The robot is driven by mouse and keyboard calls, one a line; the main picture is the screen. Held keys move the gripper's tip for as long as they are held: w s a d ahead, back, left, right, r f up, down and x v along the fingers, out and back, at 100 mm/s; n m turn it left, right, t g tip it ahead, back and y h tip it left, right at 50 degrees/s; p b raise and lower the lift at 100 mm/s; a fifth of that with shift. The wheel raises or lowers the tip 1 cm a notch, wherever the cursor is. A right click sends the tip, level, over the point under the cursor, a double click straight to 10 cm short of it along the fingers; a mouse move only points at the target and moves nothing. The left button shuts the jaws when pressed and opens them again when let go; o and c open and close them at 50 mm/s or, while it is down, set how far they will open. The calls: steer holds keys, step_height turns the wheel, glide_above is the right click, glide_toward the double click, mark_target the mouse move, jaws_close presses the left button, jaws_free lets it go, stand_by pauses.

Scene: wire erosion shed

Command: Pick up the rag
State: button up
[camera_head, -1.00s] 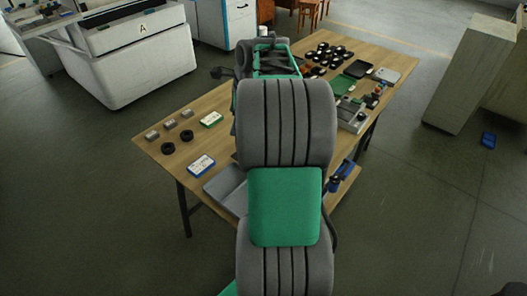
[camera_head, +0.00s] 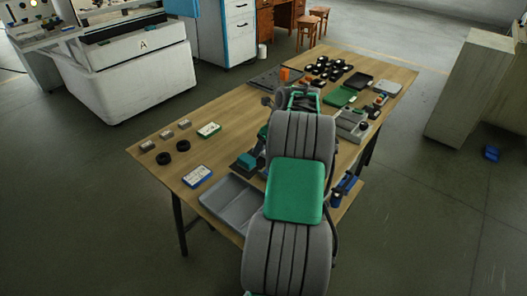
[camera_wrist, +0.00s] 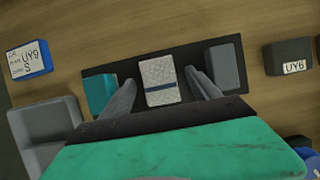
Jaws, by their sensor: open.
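The rag (camera_wrist: 159,78) looks like a small folded pale woven cloth with a dark blue stripe. In the wrist view it lies on a dark flat base (camera_wrist: 141,57), between a teal block (camera_wrist: 100,92) and a grey block (camera_wrist: 226,66). My gripper (camera_wrist: 160,85) is open, with one finger on each side of the rag and visible gaps between. I cannot tell how high the fingertips are above the base. In the head view my arm hides the rag and the gripper; the teal block (camera_head: 248,160) shows left of the arm.
A grey tray (camera_head: 232,203) stands at the near table edge, close to my gripper's left in the wrist view (camera_wrist: 45,130). A blue-edged labelled box (camera_wrist: 30,62) and a dark labelled box (camera_wrist: 289,57) flank the base. Several small items crowd the table's far right.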

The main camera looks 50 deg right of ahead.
steer(key=c, duration=1.4)
steer(key=shift+r, duration=0.15)
steer(key=shift+r, duration=0.35)
step_height(320, 180, up, 3)
steer(key=shift+f+p, duration=0.15)
steer(key=shift+p, duration=0.35)
steer(key=s+d+r+p, duration=0.1)
steer(key=s+d+r, duration=0.2)
steer(key=s+d+r+p, duration=0.2)
steer(key=s+d+r, duration=0.1)
steer(key=s, duration=0.1)
steer(key=s+d+r+p, duration=0.1)
steer(key=s+d+r, duration=0.2)
steer(key=shift+s+d+r+p, duration=0.1)
steer(key=shift+s+r+p, duration=0.05)
steer(key=shift+s+p, duration=0.25)
steer(key=shift+w, duration=0.1)
